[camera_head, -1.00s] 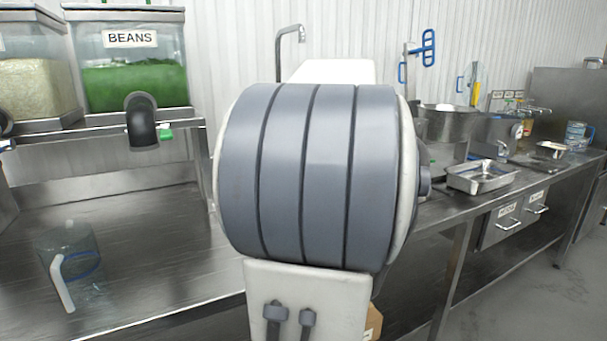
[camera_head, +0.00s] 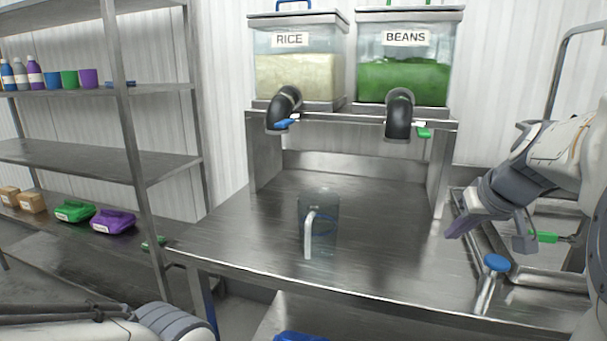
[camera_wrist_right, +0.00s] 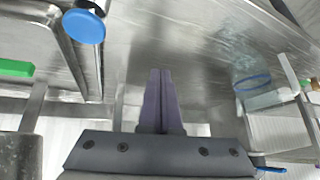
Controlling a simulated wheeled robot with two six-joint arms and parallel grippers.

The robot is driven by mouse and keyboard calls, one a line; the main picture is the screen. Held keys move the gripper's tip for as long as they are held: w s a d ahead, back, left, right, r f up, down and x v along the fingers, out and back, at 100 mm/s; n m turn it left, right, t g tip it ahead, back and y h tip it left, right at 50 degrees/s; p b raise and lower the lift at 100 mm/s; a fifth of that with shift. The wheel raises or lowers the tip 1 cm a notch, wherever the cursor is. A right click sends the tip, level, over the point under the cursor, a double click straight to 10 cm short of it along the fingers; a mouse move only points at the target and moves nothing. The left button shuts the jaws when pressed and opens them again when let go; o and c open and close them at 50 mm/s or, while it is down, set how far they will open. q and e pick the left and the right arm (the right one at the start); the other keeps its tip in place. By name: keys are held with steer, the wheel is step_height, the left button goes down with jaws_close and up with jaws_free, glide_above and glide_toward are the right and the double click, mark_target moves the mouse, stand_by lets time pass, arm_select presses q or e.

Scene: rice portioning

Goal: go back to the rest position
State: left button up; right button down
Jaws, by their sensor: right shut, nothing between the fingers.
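My right gripper (camera_head: 458,229) is shut and empty, above the right part of the steel table near the sink edge. Its closed purple fingers (camera_wrist_right: 160,78) fill the middle of the right wrist view, with bare table behind them. My left arm shows only in part at the lower left of the head view; its gripper is not visible. A clear jug (camera_head: 320,210) with a white handle stands upright on the table, apart from my right gripper; it also shows at the right of the right wrist view (camera_wrist_right: 270,98).
Rice (camera_head: 297,70) and beans (camera_head: 405,75) dispensers stand on a raised shelf behind the table. A sink (camera_head: 540,280) and blue-topped tap (camera_head: 496,263) lie at the right. Shelving (camera_head: 90,160) with bottles, cups and coloured containers stands at the left. The table's middle front is clear.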

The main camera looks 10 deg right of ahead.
steer(key=a+f, duration=0.1)
steer(key=a, duration=0.3)
steer(key=a+f+n+g+y, duration=0.1)
steer(key=a+f, duration=0.1)
steer(key=a, duration=0.2)
steer(key=a+f+n+y, duration=0.1)
steer(key=a, duration=0.4)
steer(key=shift+w+f+g, duration=0.1)
steer(key=shift+f+g, duration=0.15)
steer(key=shift+g, duration=0.15)
steer(key=s+a+f+n+g+y, duration=0.1)
steer(key=s+a+f+n+g, duration=0.2)
steer(key=a, duration=0.7)
steer(key=s+a+f+n+g, duration=0.1)
steer(key=s+a+f+n, duration=0.15)
steer(key=s, duration=0.35)
steer(key=s+a+f+n+h, duration=0.1)
steer(key=s+a+f, duration=0.2)
steer(key=s+a, duration=0.15)
steer(key=s+a+f+n+g, duration=0.1)
steer(key=s+a+f, duration=0.2)
steer(key=s, duration=0.3)
step_height(320, 180, up, 14)
steer(key=s+p, duration=0.1)
steer(key=p, duration=1.3)
steer(key=shift+r+p, duration=0.25)
steer(key=shift+p, duration=0.15)
